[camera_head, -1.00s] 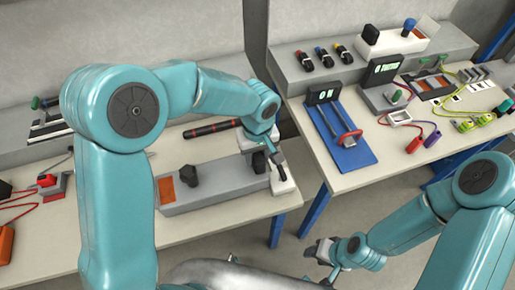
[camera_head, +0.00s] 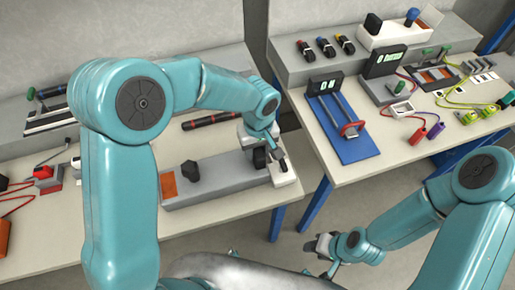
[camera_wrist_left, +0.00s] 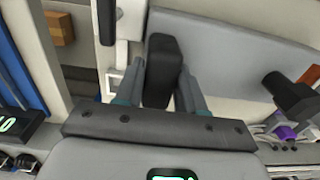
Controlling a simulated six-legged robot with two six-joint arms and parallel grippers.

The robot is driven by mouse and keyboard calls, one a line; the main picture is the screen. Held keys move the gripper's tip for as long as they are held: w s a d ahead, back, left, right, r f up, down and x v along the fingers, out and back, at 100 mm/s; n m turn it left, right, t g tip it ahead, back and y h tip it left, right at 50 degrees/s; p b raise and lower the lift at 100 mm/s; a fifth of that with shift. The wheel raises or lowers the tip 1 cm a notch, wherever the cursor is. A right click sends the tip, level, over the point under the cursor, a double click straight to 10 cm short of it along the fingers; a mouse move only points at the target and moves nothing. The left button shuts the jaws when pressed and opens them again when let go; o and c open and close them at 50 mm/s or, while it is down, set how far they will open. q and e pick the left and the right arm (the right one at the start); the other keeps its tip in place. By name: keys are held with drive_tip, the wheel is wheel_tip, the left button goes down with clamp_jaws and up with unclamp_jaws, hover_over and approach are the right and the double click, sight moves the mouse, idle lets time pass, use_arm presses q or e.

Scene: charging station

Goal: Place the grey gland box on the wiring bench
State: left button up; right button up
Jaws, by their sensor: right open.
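A long grey box (camera_head: 225,177) lies on the left bench (camera_head: 170,235), with an orange patch and black knobs on top; it looks like the gland box. It also shows in the left wrist view (camera_wrist_left: 230,60). My left gripper (camera_head: 270,155) is low over its right end. In the left wrist view its fingers (camera_wrist_left: 160,88) stand on either side of a black knob (camera_wrist_left: 160,65); whether they press on it I cannot tell. My right gripper (camera_head: 321,246) is open and empty over the floor, in front of the gap between benches.
The right bench (camera_head: 350,175) carries a blue board (camera_head: 341,130) with a red-handled clamp, a meter (camera_head: 385,62), coloured leads and a grey shelf. A black-and-red rod (camera_head: 210,121) lies behind the grey box. Red leads and an orange block are at far left.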

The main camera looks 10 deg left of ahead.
use_arm(q)
drive_tip(key=o, duration=0.4)
drive_tip(key=shift+w, duration=0.1)
drive_tip(key=shift+o, duration=0.2)
wheel_tip(320, 180, up, 16)
drive_tip(key=shift+d+r+b, duration=0.15)
drive_tip(key=shift+r+b, duration=0.1)
drive_tip(key=shift+b, duration=0.1)
